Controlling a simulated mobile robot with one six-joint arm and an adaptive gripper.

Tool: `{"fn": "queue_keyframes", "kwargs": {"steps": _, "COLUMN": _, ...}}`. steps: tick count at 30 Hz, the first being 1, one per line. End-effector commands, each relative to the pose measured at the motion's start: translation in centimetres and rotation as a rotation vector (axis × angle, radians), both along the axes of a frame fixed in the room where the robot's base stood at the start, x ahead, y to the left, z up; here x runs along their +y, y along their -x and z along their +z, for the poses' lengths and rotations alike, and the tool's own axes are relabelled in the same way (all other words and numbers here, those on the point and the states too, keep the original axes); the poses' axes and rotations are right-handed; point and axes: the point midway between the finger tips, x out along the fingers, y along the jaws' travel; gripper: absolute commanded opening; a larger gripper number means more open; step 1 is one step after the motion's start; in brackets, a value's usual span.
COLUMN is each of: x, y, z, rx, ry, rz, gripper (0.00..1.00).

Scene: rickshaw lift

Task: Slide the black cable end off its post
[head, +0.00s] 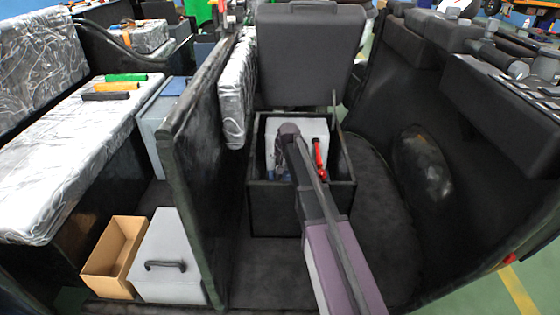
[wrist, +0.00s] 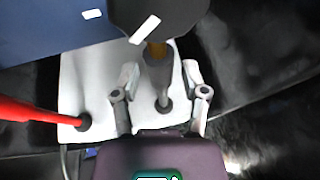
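The white battery (head: 316,130) sits in a black open box under the raised seat. In the wrist view, the white battery (wrist: 72,85) carries a dark grey cable end (wrist: 158,75), upright, with a brownish part at its top and a dark round base. My gripper (wrist: 160,72) has one finger on each side of this cable end, with a visible gap at both sides, so it is open. In the head view my gripper (head: 287,132) is over the battery, and my arm hides the black cable end. The post itself is not clearly visible.
A red cable (wrist: 30,112) runs to a dark ring on the battery's left; it also shows in the head view (head: 318,155). Box walls (head: 255,205) surround the battery closely. The raised seat (head: 308,50) stands behind. A black partition (head: 195,140) is at left.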

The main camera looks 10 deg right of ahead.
Motion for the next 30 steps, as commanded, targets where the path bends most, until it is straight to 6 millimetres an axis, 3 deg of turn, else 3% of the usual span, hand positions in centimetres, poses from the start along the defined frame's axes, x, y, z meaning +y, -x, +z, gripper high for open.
{"fn": "queue_keyframes", "kwargs": {"steps": 1, "x": 0.0, "y": 0.0, "z": 0.0, "rx": 0.0, "ry": 0.0, "rz": 0.0, "gripper": 0.29}}
{"fn": "queue_keyframes", "kwargs": {"steps": 4, "x": 0.0, "y": 0.0, "z": 0.0, "rx": 0.0, "ry": 0.0, "rz": 0.0, "gripper": 0.0}}
{"fn": "queue_keyframes", "kwargs": {"steps": 11, "x": 0.0, "y": -0.3, "z": 0.0, "rx": 0.0, "ry": 0.0, "rz": 0.0, "gripper": 0.0}}
{"fn": "queue_keyframes", "kwargs": {"steps": 22, "x": -0.9, "y": -4.8, "z": 0.0, "rx": 0.001, "ry": 0.0, "rz": 0.0, "gripper": 0.0}}
{"fn": "queue_keyframes", "kwargs": {"steps": 30, "x": -1.1, "y": -5.5, "z": 0.0, "rx": -0.002, "ry": 0.0, "rz": 0.0, "gripper": 0.0}}
